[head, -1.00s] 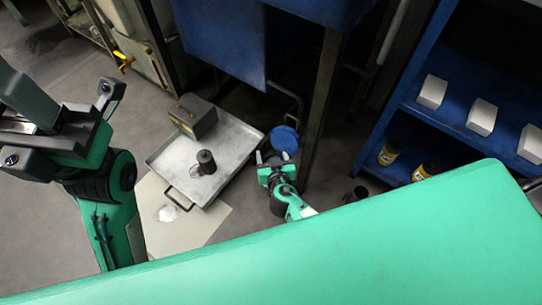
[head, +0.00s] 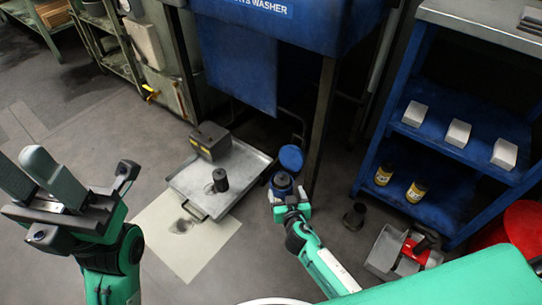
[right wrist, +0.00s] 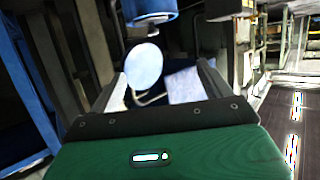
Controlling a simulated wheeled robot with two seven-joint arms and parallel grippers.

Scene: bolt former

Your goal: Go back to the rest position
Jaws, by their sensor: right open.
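My right gripper (head: 284,186) is low on the right of the metal tray, next to a round blue object (head: 291,158). In the right wrist view its two fingers stand apart (right wrist: 163,85) with nothing held. A pale disc (right wrist: 145,65) shows beyond and between them; I cannot tell whether it touches. My left gripper (head: 38,178) is raised at the left, its two grey fingers pointing up; their gap is unclear, and nothing is seen held.
The metal tray (head: 182,182) holds a dark box (head: 210,140) and a black cylinder (head: 220,180). A pale mat (head: 190,255) lies beneath. A blue shelf (head: 400,136) with white blocks and yellow bottles stands right. A grey-and-red item (head: 385,250) lies on the floor. Blue washer (head: 235,65) stands behind.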

